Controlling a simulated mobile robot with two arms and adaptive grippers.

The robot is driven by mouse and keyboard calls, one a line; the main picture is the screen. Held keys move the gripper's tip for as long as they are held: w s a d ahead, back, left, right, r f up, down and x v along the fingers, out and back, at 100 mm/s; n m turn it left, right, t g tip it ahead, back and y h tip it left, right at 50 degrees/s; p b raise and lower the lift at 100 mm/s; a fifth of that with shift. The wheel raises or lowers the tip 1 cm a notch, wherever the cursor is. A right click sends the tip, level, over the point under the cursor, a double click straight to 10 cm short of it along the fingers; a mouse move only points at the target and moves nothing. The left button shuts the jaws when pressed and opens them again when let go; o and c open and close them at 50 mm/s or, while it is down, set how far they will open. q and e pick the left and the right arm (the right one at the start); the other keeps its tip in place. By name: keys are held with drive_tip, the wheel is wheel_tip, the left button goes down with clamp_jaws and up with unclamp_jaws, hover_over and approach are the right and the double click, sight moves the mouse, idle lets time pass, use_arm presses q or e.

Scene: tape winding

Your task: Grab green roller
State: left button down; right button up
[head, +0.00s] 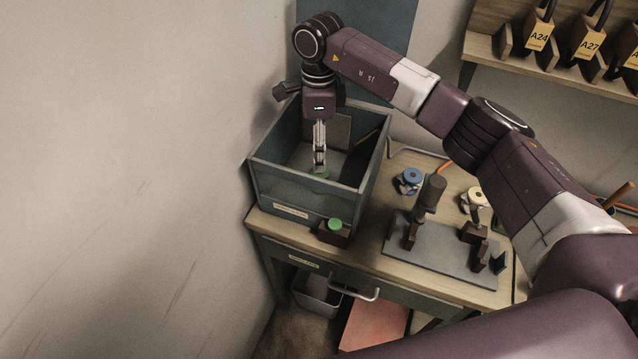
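My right gripper (320,163) points straight down inside a grey open-topped bin (275,187) on the wooden bench. Another green round piece (335,224) sits on a small dark block at the bin's front right corner. My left gripper is not in view.
A blue-topped roll (411,176) and a cream roll (473,199) stand on the bench (375,262). A grey fixture plate (435,260) with upright posts lies right of the bin. A shelf (482,46) with tagged tools hangs at upper right. The bin walls surround the gripper.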

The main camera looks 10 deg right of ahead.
sight(318, 175)
drive_tip(key=shift+w+f+b, duration=0.2)
drive_tip(key=shift+f+b, duration=0.5)
drive_tip(key=shift+f, duration=0.65)
drive_tip(key=shift+s+f+p, duration=0.15)
drive_tip(key=shift+f+p, duration=0.15)
drive_tip(key=shift+f, duration=0.25)
wheel_tip(318, 175, down, 5)
drive_tip(key=p, duration=0.2)
drive_tip(key=shift+s+a+f+p, duration=0.1)
drive_tip(key=shift+s+f+p, duration=0.05)
drive_tip(key=shift+p, duration=0.2)
drive_tip(key=shift+f, duration=0.6)
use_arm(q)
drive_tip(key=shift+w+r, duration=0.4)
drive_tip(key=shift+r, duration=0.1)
use_arm(e)
drive_tip(key=c, duration=1.4)
drive_tip(key=shift+r, duration=0.15)
